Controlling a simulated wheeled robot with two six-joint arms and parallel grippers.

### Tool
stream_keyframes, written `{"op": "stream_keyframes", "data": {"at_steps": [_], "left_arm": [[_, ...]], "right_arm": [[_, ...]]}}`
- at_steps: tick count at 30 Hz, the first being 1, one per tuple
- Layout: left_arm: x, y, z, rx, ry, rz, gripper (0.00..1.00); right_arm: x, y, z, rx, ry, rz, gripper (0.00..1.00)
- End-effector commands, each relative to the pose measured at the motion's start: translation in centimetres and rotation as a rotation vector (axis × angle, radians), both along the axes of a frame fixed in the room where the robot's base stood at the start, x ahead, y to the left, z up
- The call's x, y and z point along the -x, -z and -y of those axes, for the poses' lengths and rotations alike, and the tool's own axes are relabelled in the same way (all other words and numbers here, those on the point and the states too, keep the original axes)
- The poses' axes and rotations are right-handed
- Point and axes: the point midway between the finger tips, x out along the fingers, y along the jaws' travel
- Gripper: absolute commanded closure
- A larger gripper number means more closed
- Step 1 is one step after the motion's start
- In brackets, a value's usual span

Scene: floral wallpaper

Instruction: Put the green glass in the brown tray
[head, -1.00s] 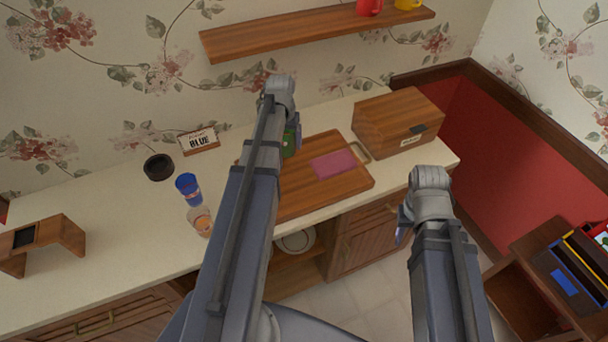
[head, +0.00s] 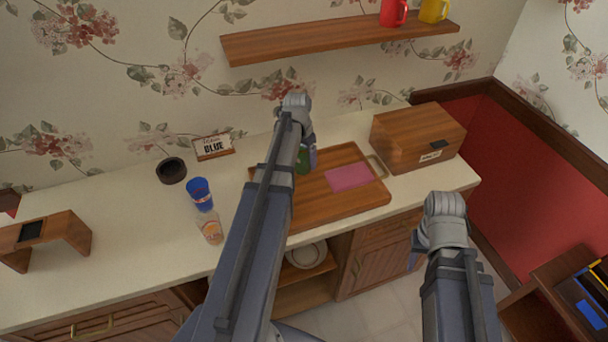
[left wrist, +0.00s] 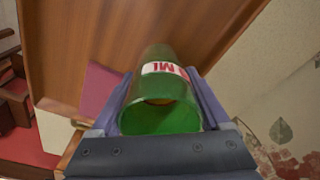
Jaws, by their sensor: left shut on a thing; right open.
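The green glass (head: 302,161) is held by my left gripper (head: 308,158) over the left back part of the brown tray (head: 345,207). In the left wrist view the green glass (left wrist: 160,112), with a white and red label, sits between the fingers of the left gripper (left wrist: 165,100). The tray's wood (left wrist: 110,35) fills the background there. I cannot tell whether the glass touches the tray. My right gripper (head: 416,252) is apart from the tray, in front of the counter, mostly hidden by its own wrist.
A pink mat (head: 350,177) lies on the tray. A wooden box (head: 415,140) stands behind it to the right. A blue glass (head: 199,194), a clear glass with an orange mark (head: 209,228) and a dark bowl (head: 171,171) stand left. The tray's front middle is clear.

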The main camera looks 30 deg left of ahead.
Motion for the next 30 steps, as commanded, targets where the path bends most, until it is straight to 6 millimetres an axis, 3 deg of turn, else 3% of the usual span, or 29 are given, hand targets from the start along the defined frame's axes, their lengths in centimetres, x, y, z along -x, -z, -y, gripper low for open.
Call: {"op": "stream_keyframes", "data": {"at_steps": [8,16,29,30], "left_arm": [[0.0,0.9,0.0,0.0,0.0,0.0,1.0],[0.0,4.1,0.0,0.0,-0.001,0.0,1.0],[0.0,4.4,0.0,0.0,-0.001,0.0,1.0],[0.0,4.4,0.0,0.0,-0.001,0.0,0.19]], "right_arm": [[0.0,0.9,0.0,0.0,0.0,0.0,0.57],[0.0,4.1,0.0,0.0,0.0,0.0,0.57],[0.0,4.4,0.0,0.0,0.0,0.0,0.57],[0.0,4.4,0.0,0.0,0.0,0.0,0.57]]}}
